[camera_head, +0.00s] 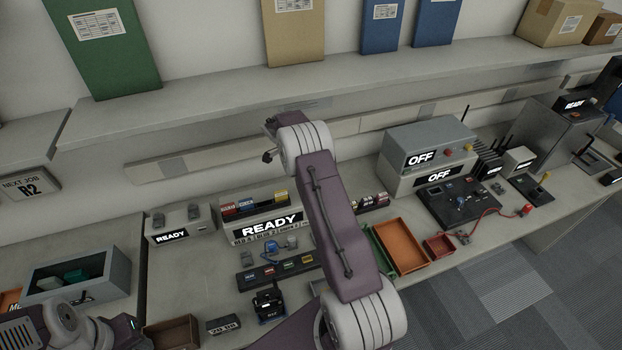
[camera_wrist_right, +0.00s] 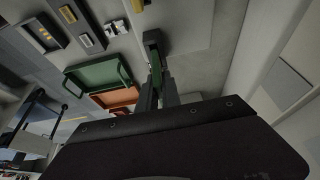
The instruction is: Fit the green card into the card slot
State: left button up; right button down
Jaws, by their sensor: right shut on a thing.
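My right gripper (camera_wrist_right: 158,88) is shut on a narrow green piece, the green card (camera_wrist_right: 156,72), in the right wrist view. The card's far end meets or overlaps a dark block (camera_wrist_right: 152,38); I cannot tell whether it is in a slot. In the head view my right arm crosses the middle and the right gripper and held card are hidden. A dark strip (camera_head: 260,278) with white, red, green and yellow pieces lies on the bench. Which part is the card slot is unclear. My left arm shows at the lower left, its gripper out of sight.
A green tray (camera_wrist_right: 90,67) and an orange tray (camera_head: 376,236) are beside my right arm. A READY unit (camera_head: 285,207) with coloured pieces on top stands behind the strip. A small dark device (camera_head: 268,312) and a brown tray (camera_head: 190,321) are in front. OFF units (camera_head: 443,133) stand right.

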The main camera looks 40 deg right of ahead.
dwell(0.4)
jog(key=shift+b, duration=0.45)
dwell(0.5)
jog(key=shift+f, duration=0.15)
jog(key=shift+f+b, duration=0.35)
jog(key=shift+b, duration=0.1)
jog(key=shift+f+b, duration=1.1)
jog(key=shift+f, duration=0.15)
jog(key=c, duration=1.5)
grip_release()
jog(key=shift+o, duration=0.2)
